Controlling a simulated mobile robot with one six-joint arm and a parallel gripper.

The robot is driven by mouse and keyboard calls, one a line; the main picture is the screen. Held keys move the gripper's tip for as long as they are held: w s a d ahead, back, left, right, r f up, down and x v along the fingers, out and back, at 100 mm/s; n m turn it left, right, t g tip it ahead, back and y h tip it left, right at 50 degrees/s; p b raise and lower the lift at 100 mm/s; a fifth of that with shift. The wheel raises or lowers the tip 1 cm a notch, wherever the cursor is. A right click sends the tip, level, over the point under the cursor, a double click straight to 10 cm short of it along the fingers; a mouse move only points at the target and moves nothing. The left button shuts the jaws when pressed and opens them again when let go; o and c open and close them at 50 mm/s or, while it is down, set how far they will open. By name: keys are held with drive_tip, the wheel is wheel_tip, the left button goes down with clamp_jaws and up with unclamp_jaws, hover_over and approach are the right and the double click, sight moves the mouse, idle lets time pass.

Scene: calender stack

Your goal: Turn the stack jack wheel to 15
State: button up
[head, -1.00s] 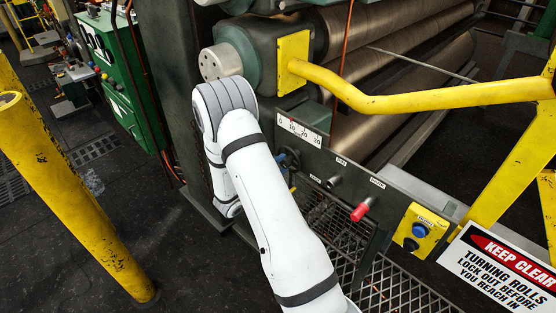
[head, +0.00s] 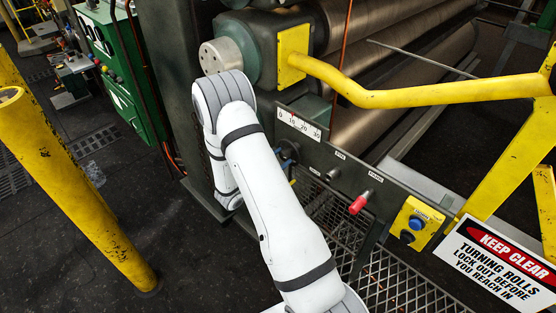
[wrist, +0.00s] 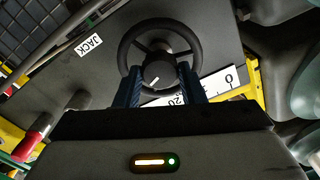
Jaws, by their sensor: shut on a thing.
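The jack wheel (wrist: 125,50) is a black, spoked handwheel with a grey hub carrying a white mark, seen in the wrist view beside a "JACK" label (wrist: 89,45). My gripper (wrist: 160,76) has its two blue fingers on either side of the hub, shut on the wheel. In the wrist view the scale (wrist: 222,83) is partly covered by the gripper.
A red-handled knob (head: 358,204) and a yellow box with a blue button (head: 417,223) are to the right. A yellow guard rail (head: 420,97) crosses above. Large rolls (head: 410,55) lie behind. A yellow post (head: 75,200) stands at left, a "KEEP CLEAR" sign (head: 500,265) at lower right.

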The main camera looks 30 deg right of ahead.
drive_tip(key=shift+s+d+f+n, duration=0.1)
drive_tip(key=shift+s+n, duration=0.05)
drive_tip(key=shift+n, duration=0.55)
drive_tip(key=o, duration=1)
drive_tip(key=shift+a, duration=0.45)
drive_tip(key=b+v, duration=0.2)
drive_tip(key=v, duration=0.5)
